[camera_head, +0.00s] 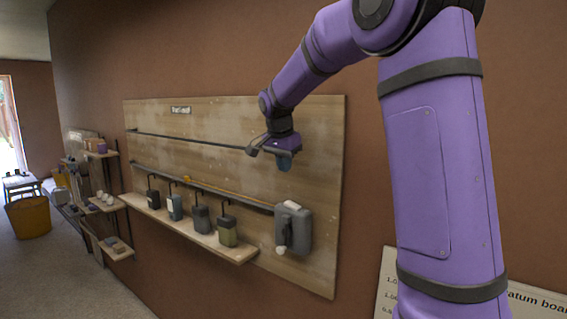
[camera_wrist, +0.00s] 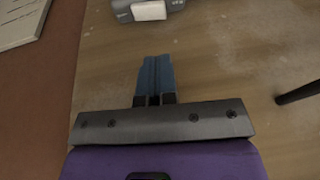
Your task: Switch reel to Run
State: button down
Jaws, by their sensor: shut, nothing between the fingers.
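My gripper (camera_head: 285,163) is above the reel, in front of the board and apart from the reel. Its blue fingers (camera_wrist: 155,78) are shut with nothing between them.
The wooden board (camera_head: 225,120) carries dark rails and an orange line. A shelf (camera_head: 190,232) below holds several small containers with hooked rods. A printed sign (camera_head: 390,280) is at lower right. Further left are wall shelves (camera_head: 115,247) and a yellow tub (camera_head: 28,217).

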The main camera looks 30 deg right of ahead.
aim_at(289, 204)
jog(key=x, duration=0.8)
jog(key=shift+a+f, duration=0.3)
jog(key=shift+f, duration=0.2)
jog(key=shift+w+f, duration=0.2)
jog(key=shift+f, duration=0.5)
jog(key=shift+w+a+f+g+h, duration=0.15)
jog(key=shift+w+f+g+h, duration=0.2)
jog(key=shift+f+g, duration=0.3)
jog(key=shift+s+d+r, duration=0.3)
jog(key=shift+s+r, duration=0.2)
jog(key=shift+s, duration=0.3)
jog(key=shift+r, duration=0.1)
jog(key=shift+r, duration=0.3)
jog(key=w+a+r, duration=0.1)
jog(key=a+r, duration=0.1)
jog(key=r, duration=0.4)
jog(key=w+a+r, duration=0.2)
jog(key=r, duration=0.4)
jog(key=shift+r, duration=0.1)
